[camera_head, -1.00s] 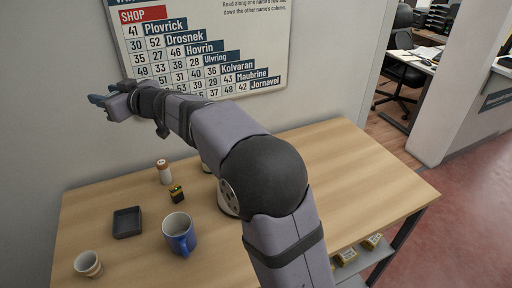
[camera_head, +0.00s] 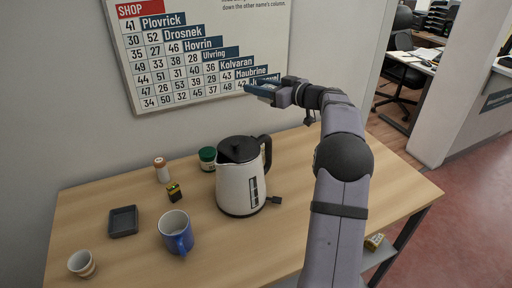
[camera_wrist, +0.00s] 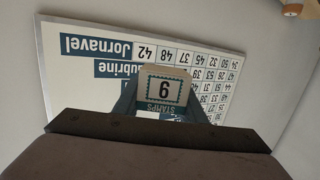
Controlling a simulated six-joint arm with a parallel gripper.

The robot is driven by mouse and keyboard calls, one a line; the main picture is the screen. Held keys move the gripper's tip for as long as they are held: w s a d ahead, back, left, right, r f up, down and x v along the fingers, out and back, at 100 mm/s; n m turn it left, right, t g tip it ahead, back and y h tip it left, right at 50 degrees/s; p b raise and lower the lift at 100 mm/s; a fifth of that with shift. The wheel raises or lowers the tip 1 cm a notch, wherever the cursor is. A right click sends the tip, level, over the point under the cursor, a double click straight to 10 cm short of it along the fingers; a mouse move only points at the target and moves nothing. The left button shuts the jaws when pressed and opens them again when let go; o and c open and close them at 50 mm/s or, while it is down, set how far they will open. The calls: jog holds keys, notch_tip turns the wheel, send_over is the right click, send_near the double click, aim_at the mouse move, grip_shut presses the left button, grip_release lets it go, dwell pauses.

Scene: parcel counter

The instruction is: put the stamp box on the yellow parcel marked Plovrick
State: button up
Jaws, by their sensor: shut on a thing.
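My gripper (camera_head: 262,91) is raised in front of the wall chart, well above the table. It is shut on the stamp box (camera_wrist: 162,90), a small pale box with a teal border, the word STAMPS and a figure like a 9, between the fingers in the wrist view. In the head view the stamp box is too small to make out clearly.
A white kettle (camera_head: 240,185) stands mid-table beside a green-lidded jar (camera_head: 207,158). A blue mug (camera_head: 176,232), dark tray (camera_head: 123,222), small cup (camera_head: 81,263), white bottle (camera_head: 161,170) and small dark box (camera_head: 174,192) stand left. The chart (camera_head: 190,60) hangs behind.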

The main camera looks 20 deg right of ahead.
jog(key=s+d+f+m+h, duration=0.2)
jog(key=s+d+f, duration=0.1)
jog(key=d, duration=0.6)
jog(key=w+a+f+n+y+b, duration=0.1)
jog(key=w+a+f+n+b, duration=0.15)
jog(key=w+a+f, duration=0.5)
jog(key=shift+m, duration=0.45)
jog(key=shift+w+a+f, duration=0.1)
jog(key=shift+a+f, duration=0.05)
jog(key=shift+f, duration=2.2)
jog(key=shift+w+a+f, duration=0.1)
jog(key=shift+f, duration=2.25)
jog(key=shift+f, duration=0.1)
jog(key=shift+f, duration=0.1)
jog(key=o, duration=1)
jog(key=shift+o, duration=0.4)
